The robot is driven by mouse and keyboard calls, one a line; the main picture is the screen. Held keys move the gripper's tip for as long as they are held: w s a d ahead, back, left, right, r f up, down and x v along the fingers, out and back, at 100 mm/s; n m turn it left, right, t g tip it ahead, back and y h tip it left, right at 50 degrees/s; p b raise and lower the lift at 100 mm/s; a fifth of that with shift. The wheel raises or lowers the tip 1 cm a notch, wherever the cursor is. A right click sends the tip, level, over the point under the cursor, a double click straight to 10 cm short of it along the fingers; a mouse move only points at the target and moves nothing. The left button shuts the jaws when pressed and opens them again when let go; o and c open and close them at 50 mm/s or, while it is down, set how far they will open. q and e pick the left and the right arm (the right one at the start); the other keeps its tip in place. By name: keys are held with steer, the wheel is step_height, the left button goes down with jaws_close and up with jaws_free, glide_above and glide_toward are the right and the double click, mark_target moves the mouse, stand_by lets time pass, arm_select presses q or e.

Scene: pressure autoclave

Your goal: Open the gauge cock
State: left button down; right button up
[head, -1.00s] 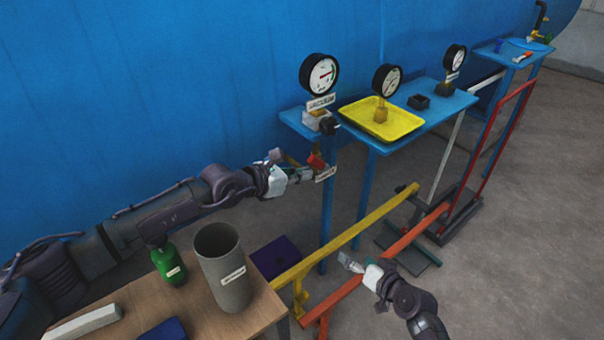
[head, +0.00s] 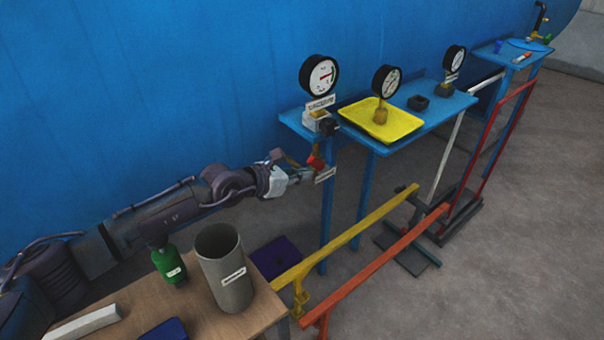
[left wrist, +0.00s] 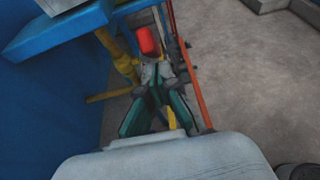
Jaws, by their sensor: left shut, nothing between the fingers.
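The gauge cock's red handle (head: 316,162) shows below the small shelf of the vacuum gauge (head: 319,75), beside a brass pipe partly hidden by my arm. My left gripper (head: 308,176) is shut with its fingertips close to the red handle, just below it. In the left wrist view the red handle (left wrist: 147,40) stands just beyond the fingertips (left wrist: 158,74); I cannot tell whether they touch. The brass fitting (left wrist: 124,64) is left of them. A white label (head: 325,175) hangs by the fingertips. My right gripper is out of view.
A blue shelf (head: 455,103) holds a yellow tray (head: 365,126) and more gauges. Yellow (head: 345,238) and orange (head: 375,265) rails run below. The floor at right is clear.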

mark_target(313, 157)
arm_select(q)
steer(key=r+y+p, duration=0.1)
steer(key=w+d+r+g+y+p, duration=0.1)
steer(key=p, duration=0.1)
steer(key=d+r+g+p, duration=0.1)
steer(key=p, duration=0.1)
steer(key=shift+w+r+y, duration=0.15)
steer(key=shift+r+y, duration=0.15)
steer(key=shift+y, duration=0.1)
steer(key=shift+w+d+r+y, duration=0.2)
steer(key=shift+y, duration=0.1)
steer(key=shift+w+d+r+g+y, duration=0.25)
steer(key=shift+w+d+g+y, duration=0.1)
steer(key=shift+d+g+y, duration=0.25)
steer(key=shift+w+d+b, duration=0.1)
steer(key=shift+w+b, duration=0.05)
steer(key=shift+b, duration=0.4)
steer(key=shift+w+d+r+b, duration=0.6)
steer(key=shift+d+b, duration=0.2)
steer(key=shift+b, duration=0.15)
steer(key=shift+a+r, duration=0.1)
steer(key=shift+r, duration=0.1)
